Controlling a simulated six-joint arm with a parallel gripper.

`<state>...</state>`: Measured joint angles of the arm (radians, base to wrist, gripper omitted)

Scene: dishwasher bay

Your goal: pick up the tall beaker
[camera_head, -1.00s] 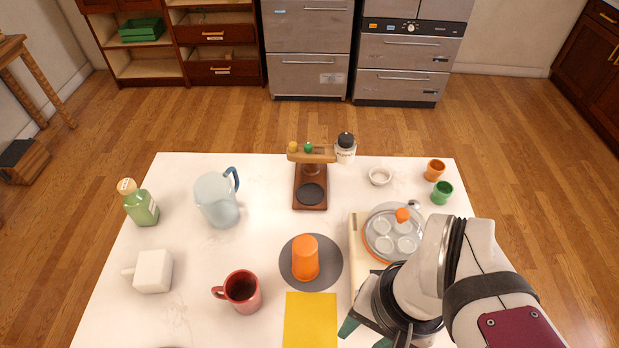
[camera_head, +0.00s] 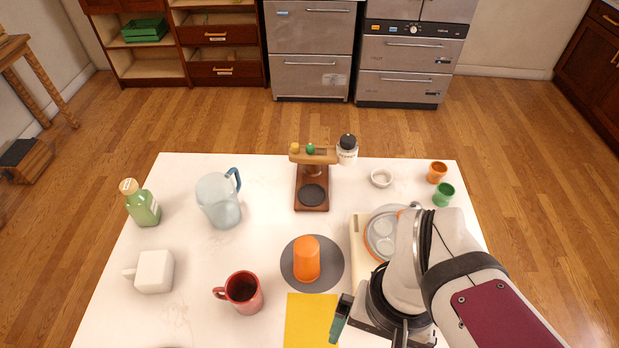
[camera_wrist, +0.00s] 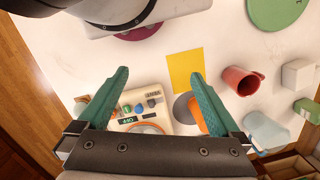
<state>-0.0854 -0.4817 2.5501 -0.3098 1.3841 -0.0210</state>
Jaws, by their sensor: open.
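An orange beaker (camera_head: 306,259), the tallest plain cup in view, stands on a round grey mat (camera_head: 335,277) in the middle of the table. In the wrist view the beaker (camera_wrist: 194,110) is partly hidden behind the right-hand finger, with the mat (camera_wrist: 180,106) beside it. My gripper (camera_wrist: 160,76) is open, with its two green fingers apart and nothing between them held. In the head view one green fingertip shows to the lower right of the beaker, apart from it; the rest is behind my wrist.
A yellow sheet (camera_head: 311,318) lies in front of the mat. A red mug (camera_head: 243,292) stands to its left, a cream appliance (camera_head: 358,246) close on its right, a wooden stand (camera_head: 311,196) behind. Smaller orange (camera_head: 437,172) and green (camera_head: 444,194) cups stand at the right.

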